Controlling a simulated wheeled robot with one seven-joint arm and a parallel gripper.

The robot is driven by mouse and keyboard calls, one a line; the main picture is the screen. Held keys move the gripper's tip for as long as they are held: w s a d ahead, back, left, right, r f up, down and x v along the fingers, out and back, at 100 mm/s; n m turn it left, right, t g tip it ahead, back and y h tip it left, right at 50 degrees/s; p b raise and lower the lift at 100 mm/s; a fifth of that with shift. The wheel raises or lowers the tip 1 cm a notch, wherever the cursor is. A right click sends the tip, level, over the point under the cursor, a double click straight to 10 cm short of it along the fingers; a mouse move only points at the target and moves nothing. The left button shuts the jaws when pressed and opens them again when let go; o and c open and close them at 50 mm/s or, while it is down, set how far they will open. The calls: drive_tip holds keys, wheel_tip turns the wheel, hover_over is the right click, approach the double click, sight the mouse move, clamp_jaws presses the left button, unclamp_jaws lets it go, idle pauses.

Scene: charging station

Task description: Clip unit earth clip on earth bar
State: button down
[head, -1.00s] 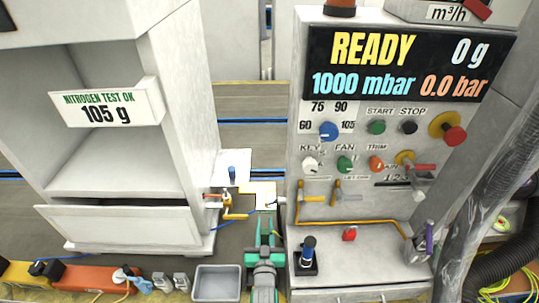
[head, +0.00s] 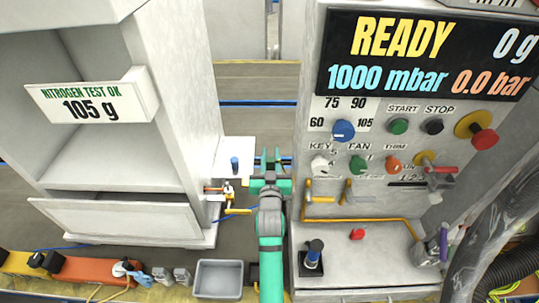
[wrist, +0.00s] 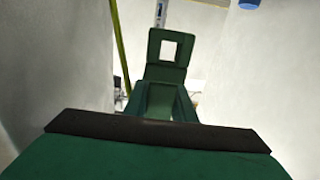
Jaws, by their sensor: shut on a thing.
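My gripper (head: 270,160) reaches into the gap between the white cabinet and the control panel, near a small white ledge (head: 240,147) with a blue knob. Its green fingers also show in the wrist view (wrist: 168,75). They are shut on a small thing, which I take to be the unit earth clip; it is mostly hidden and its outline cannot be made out. A short copper-coloured bar (head: 212,190) sticks out of the cabinet's side, left of my gripper and apart from it. I cannot tell for certain whether it is the earth bar.
A brass valve with a yellow handle (head: 238,211) sits close left of my arm. The control panel (head: 420,200) stands close on the right, with yellow levers at its left edge. A grey tray (head: 219,279) and an orange box (head: 85,269) lie in front.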

sight(271, 167)
drive_tip(key=shift+s, duration=0.2)
drive_tip(key=shift+f, duration=2.85)
drive_tip(key=shift+w, duration=0.1)
drive_tip(key=shift+f, duration=2.1)
drive_tip(key=c, duration=1.4)
unclamp_jaws()
